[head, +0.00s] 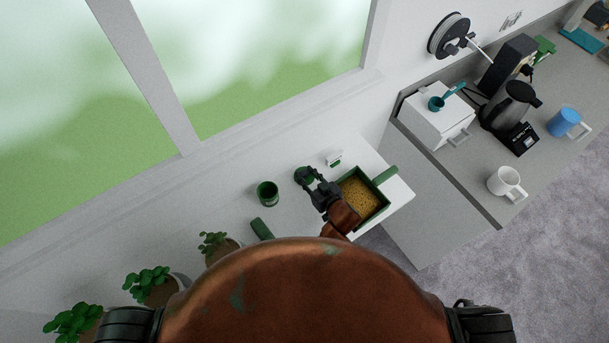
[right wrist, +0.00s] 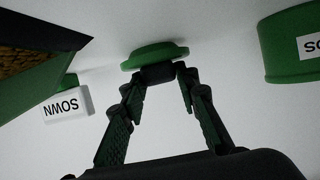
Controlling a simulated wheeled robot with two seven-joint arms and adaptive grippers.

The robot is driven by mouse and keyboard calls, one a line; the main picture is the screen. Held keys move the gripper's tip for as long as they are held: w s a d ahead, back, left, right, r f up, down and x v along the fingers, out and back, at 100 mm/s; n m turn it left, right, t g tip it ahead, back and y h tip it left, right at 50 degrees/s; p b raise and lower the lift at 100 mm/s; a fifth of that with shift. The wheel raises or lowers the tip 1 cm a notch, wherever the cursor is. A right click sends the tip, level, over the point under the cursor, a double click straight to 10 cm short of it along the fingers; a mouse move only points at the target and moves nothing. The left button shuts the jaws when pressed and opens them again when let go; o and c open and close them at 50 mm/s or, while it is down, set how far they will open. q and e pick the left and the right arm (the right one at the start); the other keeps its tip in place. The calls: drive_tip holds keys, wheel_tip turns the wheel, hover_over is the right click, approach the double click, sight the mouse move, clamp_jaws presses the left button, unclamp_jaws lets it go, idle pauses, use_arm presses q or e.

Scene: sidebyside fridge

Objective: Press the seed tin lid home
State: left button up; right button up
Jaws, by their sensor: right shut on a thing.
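The round green lid (head: 304,175) is at the fingertips of my right gripper (head: 313,183). In the right wrist view the fingers (right wrist: 168,78) are shut on the dark knob under the green lid (right wrist: 155,54). The open green seed tin (head: 267,193) stands upright on the white sill, left of the lid and apart from it. In the right wrist view the tin (right wrist: 285,50) is at the right edge, with a white label partly cut off. Whether the lid touches the sill is unclear. My left gripper is not in view.
A green tray (head: 383,205) of yellowish seeds lies right of the gripper. A small white SOWN marker (head: 334,160) stands behind it. A green object (head: 262,229) and potted plants (head: 150,288) are at left. A counter with a white mug (head: 506,183) is at right.

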sight(306, 175)
drive_tip(key=shift+c, duration=1)
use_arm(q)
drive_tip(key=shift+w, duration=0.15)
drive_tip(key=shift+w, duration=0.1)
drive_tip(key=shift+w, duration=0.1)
use_arm(e)
drive_tip(key=shift+r, duration=0.1)
drive_tip(key=shift+r, duration=0.25)
wheel_tip(306, 175, up, 2)
drive_tip(key=shift+r, duration=0.2)
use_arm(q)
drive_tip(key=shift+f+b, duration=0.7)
use_arm(e)
drive_tip(key=r+v, duration=0.1)
drive_tip(key=v, duration=0.7)
drive_tip(key=w+r+v, duration=0.1)
drive_tip(key=r+v, duration=0.1)
drive_tip(key=v, duration=0.6)
drive_tip(key=shift+r, duration=0.4)
